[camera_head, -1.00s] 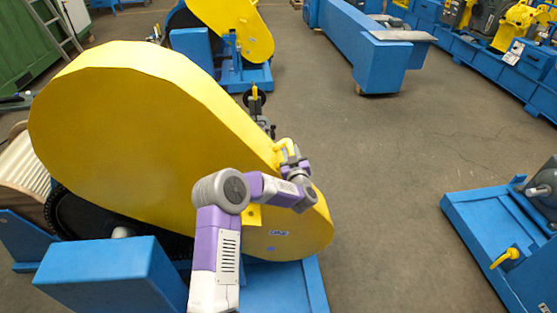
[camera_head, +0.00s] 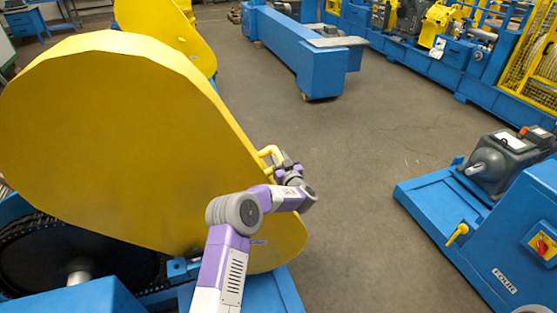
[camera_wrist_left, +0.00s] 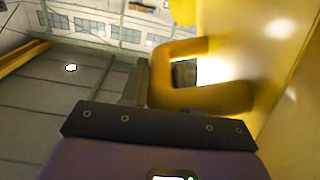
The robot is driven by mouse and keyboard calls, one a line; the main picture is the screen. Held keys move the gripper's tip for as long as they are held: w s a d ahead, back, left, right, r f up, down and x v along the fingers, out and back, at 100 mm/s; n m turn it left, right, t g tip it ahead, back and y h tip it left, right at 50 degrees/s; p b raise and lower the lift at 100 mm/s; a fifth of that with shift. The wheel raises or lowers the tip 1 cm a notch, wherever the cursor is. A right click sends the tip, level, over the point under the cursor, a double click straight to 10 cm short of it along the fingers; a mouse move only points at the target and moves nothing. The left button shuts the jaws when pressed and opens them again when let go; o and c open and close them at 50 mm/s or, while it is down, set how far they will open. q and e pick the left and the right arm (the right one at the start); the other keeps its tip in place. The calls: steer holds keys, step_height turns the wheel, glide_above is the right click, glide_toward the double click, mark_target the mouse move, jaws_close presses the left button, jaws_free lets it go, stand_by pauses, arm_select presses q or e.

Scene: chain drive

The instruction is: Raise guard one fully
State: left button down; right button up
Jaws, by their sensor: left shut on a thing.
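The large yellow guard (camera_head: 110,130) fills the left of the head view. It is a long teardrop-shaped cover, with a black chain wheel (camera_head: 75,255) exposed below its lower edge. A yellow handle (camera_head: 270,154) stands out from its narrow right end. My left gripper (camera_head: 285,170) is at this handle and shut on it; the fingertips are partly hidden. In the left wrist view the handle (camera_wrist_left: 205,96) is a yellow loop between the dark finger parts, with the guard's face (camera_wrist_left: 290,110) close on the right. My right gripper is not in view.
A second yellow guard (camera_head: 175,30) stands behind. A blue machine base (camera_head: 480,215) with a grey motor (camera_head: 505,160) and a red switch (camera_head: 541,245) is at the right. A long blue beam (camera_head: 305,60) lies at the back. The floor between is clear.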

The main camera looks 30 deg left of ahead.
arm_select(q)
steer(key=shift+w+d+r, duration=0.3)
steer(key=shift+d, duration=0.25)
steer(key=c, duration=1.1)
jaws_free()
steer(key=shift+w+f, duration=0.1)
steer(key=shift+w, duration=0.05)
steer(key=shift+o, duration=1.3)
steer(key=shift+w+d+f, duration=0.1)
steer(key=shift+w, duration=0.05)
steer(key=shift+f, duration=0.1)
steer(key=shift+s, duration=0.25)
steer(key=p+v, duration=0.1)
steer(key=v, duration=0.6)
steer(key=shift+s, duration=0.15)
